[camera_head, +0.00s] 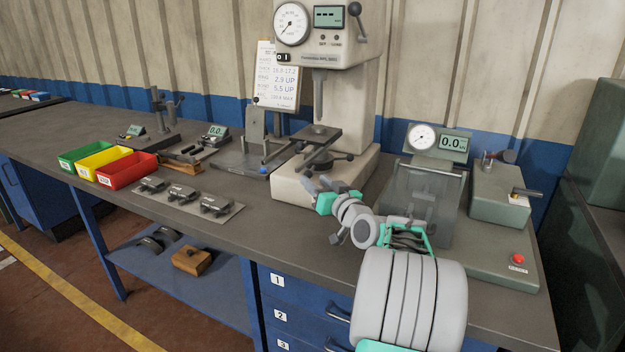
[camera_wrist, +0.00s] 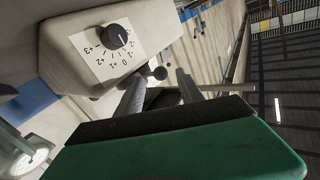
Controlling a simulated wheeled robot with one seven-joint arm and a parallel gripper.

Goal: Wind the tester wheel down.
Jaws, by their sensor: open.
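The grey-white bench tester (camera_head: 345,105) stands at the back of the bench, with a round dial and a small display on its head. Its dark wheel (camera_head: 333,156) sits low, under the round anvil and above the base, partly hidden by a dark bar. My gripper (camera_head: 317,184) is in front of the tester base, with its fingers toward the wheel. In the wrist view the two fingers (camera_wrist: 158,88) are apart. A dark ball end (camera_wrist: 160,73) shows between and beyond them; I cannot tell whether anything touches it. A numbered black knob (camera_wrist: 115,37) is on the tester's side.
Green, yellow and red bins (camera_head: 126,171) and brake shoes on a mat (camera_head: 190,198) are on the left. A clear-guarded gauge unit (camera_head: 425,190) and a box with a lever (camera_head: 503,193) stand close on the right. The bench front between the mat and my arm is clear.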

